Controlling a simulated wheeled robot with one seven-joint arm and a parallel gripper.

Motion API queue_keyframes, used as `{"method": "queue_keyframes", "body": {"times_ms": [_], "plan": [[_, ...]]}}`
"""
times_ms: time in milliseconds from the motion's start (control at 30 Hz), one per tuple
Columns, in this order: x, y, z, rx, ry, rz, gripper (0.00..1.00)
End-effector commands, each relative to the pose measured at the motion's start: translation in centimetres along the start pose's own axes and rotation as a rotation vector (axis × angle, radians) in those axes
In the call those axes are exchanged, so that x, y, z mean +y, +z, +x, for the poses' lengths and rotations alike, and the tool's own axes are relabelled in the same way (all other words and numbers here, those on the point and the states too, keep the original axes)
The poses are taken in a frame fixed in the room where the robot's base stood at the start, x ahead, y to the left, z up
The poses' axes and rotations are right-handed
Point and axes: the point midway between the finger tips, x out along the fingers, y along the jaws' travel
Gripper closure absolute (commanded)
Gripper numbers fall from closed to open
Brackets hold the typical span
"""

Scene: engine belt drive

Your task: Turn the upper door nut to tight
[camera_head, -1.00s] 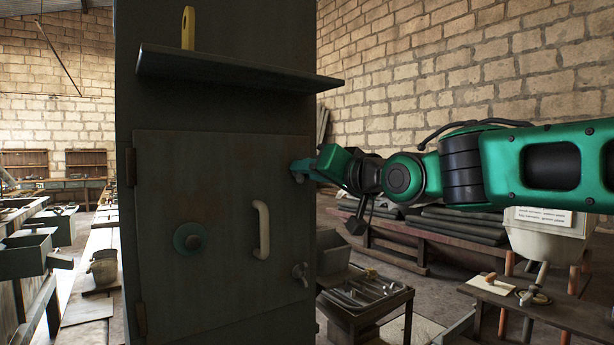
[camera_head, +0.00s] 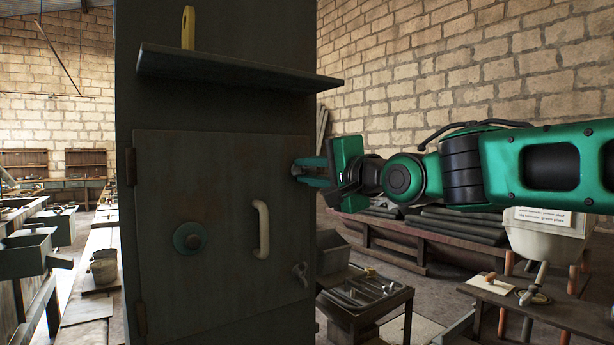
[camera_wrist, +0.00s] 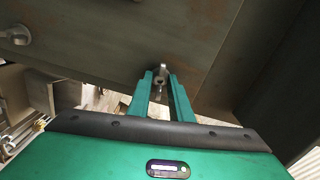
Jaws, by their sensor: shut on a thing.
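The upper door nut sits at the upper right edge of the grey metal door (camera_head: 220,190). It is mostly hidden by my fingers in the head view, and it shows as a small metal wing-like piece (camera_wrist: 161,74) in the wrist view. My gripper (camera_head: 299,171) reaches in from the right, with its two green fingers one above the other. The fingers (camera_wrist: 161,84) are shut on the upper nut, one on each side. The lower door nut (camera_head: 301,273) is at the lower right edge and also shows in the wrist view (camera_wrist: 17,35).
A pale handle (camera_head: 262,230) and a round green knob (camera_head: 190,238) stand out from the door. A shelf (camera_head: 240,72) juts out above the door. A low table with a tray of tools (camera_head: 365,295) stands below my arm at the right.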

Motion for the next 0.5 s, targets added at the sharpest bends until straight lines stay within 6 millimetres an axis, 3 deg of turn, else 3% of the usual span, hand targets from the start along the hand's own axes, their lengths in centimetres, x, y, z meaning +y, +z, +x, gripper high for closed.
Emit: {"method": "queue_keyframes", "body": {"times_ms": [500], "plan": [[0.44, -0.71, -0.02, 0.014, 0.006, 0.184, 1.00]]}}
